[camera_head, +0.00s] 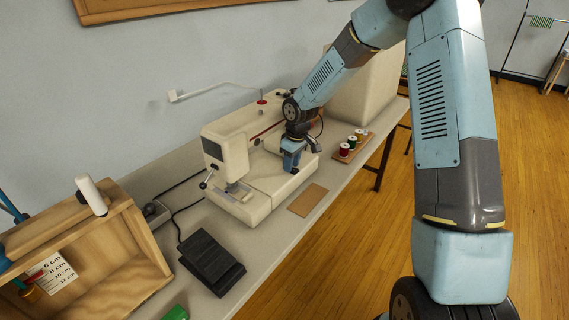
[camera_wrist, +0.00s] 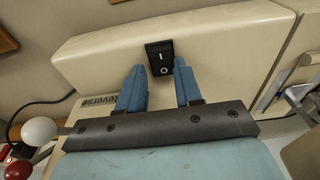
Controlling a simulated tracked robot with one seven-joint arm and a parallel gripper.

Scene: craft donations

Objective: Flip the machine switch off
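The cream sewing machine (camera_head: 228,148) stands on the table against the wall. Its black rocker switch (camera_wrist: 160,57), marked with a line above and a circle below, shows in the wrist view on the machine's cream side. I cannot tell which half is pressed in. My gripper (camera_wrist: 156,75) has its two blue fingers apart with nothing between them. The fingertips lie just below and to either side of the switch in that view; contact cannot be told. In the head view my gripper (camera_head: 292,160) is at the machine's right end, and the switch is hidden there.
A black foot pedal (camera_head: 210,262) and a wooden box (camera_head: 125,225) are left of the machine. Thread spools (camera_head: 351,143) on a wooden strip and a brown card (camera_head: 307,200) lie to the right. A white ball and a red ball (camera_wrist: 20,169) show at the wrist view's lower left.

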